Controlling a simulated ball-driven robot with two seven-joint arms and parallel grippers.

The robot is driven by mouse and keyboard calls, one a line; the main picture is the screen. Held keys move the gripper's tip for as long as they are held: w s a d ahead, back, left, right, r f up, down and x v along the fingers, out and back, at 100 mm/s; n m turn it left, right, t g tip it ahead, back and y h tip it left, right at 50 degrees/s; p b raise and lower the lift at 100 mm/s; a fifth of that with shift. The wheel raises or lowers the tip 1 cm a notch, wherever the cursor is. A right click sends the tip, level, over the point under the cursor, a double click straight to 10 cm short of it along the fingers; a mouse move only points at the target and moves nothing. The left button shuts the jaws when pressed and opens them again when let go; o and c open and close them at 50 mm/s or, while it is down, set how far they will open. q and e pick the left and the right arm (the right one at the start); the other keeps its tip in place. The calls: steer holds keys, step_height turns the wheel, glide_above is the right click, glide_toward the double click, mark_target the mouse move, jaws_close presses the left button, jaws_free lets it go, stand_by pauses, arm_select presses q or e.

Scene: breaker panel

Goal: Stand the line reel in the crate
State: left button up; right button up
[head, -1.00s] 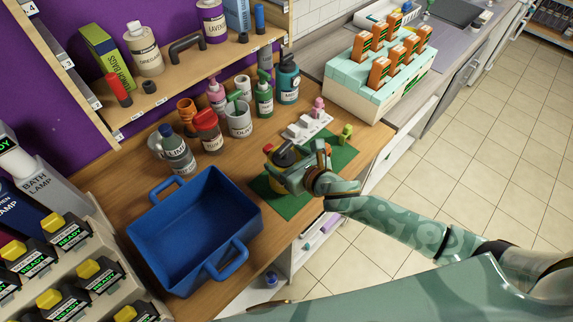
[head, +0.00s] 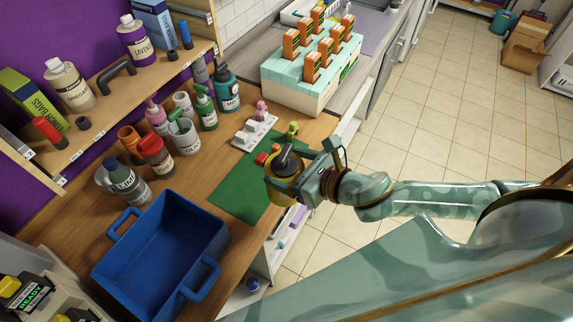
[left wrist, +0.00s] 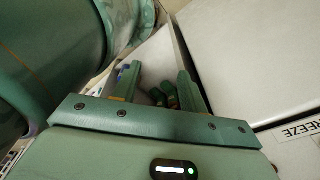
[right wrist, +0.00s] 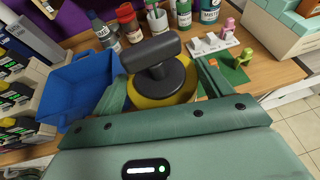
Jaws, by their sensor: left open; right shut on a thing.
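The line reel (head: 286,189) is a yellow disc with a black handle. My right gripper (head: 299,178) is shut on it at the right edge of the green mat; in the head view it seems raised over the counter's front edge. In the right wrist view the reel (right wrist: 178,87) sits between the fingers, its black handle toward the camera. The blue crate (head: 208,241) stands on the counter to the left, apart from the reel. Its visible inside is empty; it also shows in the right wrist view (right wrist: 70,88). My left gripper (left wrist: 158,80) is open and empty in the left wrist view.
The green mat (head: 238,190) lies bare between crate and reel. Several bottles and cups, including a teal bottle (head: 227,90), stand behind. A white holder (head: 253,130) with a pink piece sits beyond the mat. A pale block rack (head: 300,85) stands at the back right.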

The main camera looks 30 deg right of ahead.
mark_target(283, 151)
steer(key=shift+r, duration=0.1)
step_height(283, 151, up, 5)
steer(key=p, duration=0.6)
